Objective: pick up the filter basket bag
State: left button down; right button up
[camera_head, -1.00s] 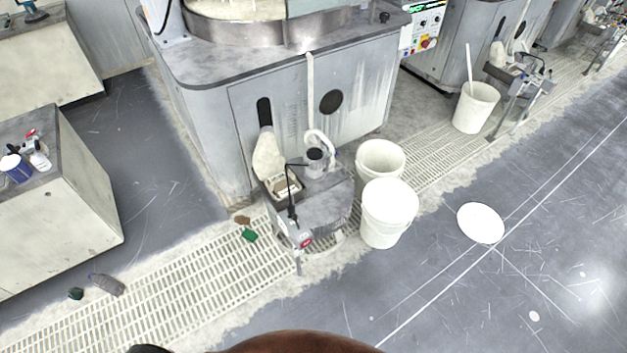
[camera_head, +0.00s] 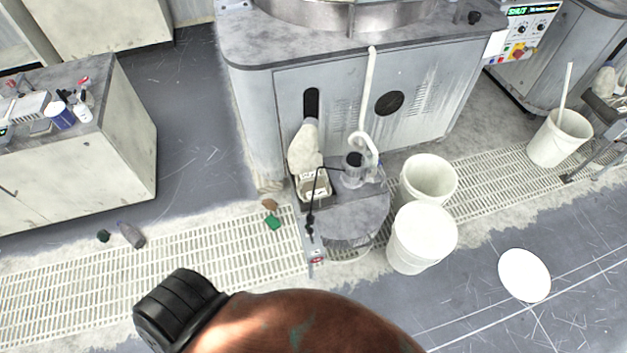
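A cream cloth bag (camera_head: 303,146), which looks like the filter basket bag, hangs below the dark slot in the front of the grey polishing machine (camera_head: 290,92). Its lower end reaches a pale basket (camera_head: 314,187) with small labels, set in a small grey cart (camera_head: 352,219). A pump (camera_head: 354,169) with a pale hose stands beside the basket on the right. Neither of my grippers shows in the head view, so whether they are open or shut is hidden.
Two white buckets (camera_head: 428,180) (camera_head: 421,238) stand right of the cart; the front one looks covered. A white disc (camera_head: 524,275) lies on the floor. Green (camera_head: 273,222) and brown scraps lie on the floor grating (camera_head: 200,257). A bench (camera_head: 130,130) stands at left.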

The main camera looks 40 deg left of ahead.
aim_at(314, 186)
jog(key=u, duration=0.5)
jog(key=i, duration=0.8)
jog(key=u, duration=0.75)
